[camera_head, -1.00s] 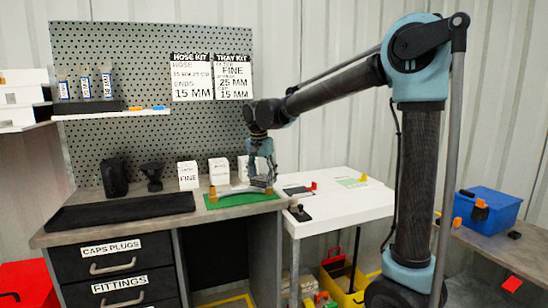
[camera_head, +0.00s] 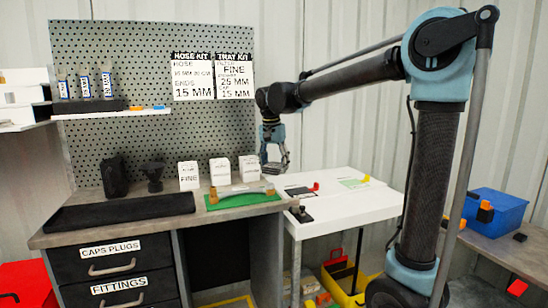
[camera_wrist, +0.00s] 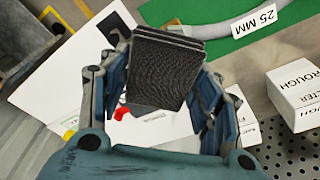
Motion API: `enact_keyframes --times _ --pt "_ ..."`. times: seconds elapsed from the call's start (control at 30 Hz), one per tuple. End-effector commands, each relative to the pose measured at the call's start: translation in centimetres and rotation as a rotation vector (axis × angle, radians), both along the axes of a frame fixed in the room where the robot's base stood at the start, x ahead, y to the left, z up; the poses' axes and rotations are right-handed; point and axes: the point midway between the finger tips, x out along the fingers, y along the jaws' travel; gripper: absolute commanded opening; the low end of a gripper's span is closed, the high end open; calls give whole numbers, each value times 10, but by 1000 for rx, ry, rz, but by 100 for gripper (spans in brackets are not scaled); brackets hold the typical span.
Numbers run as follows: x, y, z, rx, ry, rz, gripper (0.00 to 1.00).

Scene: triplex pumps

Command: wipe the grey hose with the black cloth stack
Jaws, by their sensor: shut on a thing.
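My gripper (camera_head: 274,160) hangs just right of the green mat, above the seam between workbench and white table. In the wrist view my gripper (camera_wrist: 160,92) is shut on the black cloth stack (camera_wrist: 165,65), a dark textured layered block between the fingers. The grey hose (camera_head: 240,191) lies along the green mat (camera_head: 215,203), with a brass-coloured end at its left. In the wrist view part of the grey hose (camera_wrist: 216,37) curves across the green at the top, beside a "25 MM" label (camera_wrist: 254,19). The cloth stack is apart from the hose.
White boxes (camera_head: 220,171) stand behind the mat. A black tray (camera_head: 120,210) lies to the left on the bench. The white table (camera_head: 350,205) on the right holds flat cards and small coloured parts. A blue bin (camera_head: 490,210) stands farther right.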

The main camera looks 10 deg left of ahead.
Motion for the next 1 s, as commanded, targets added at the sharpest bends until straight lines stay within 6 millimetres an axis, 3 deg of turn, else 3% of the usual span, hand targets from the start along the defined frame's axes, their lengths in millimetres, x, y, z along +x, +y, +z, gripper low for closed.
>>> enact_keyframes --times 0.4,1.0 --pt "4 -9 34 0 0 -12 28" --pt "6 -10 34 0 0 -14 28"
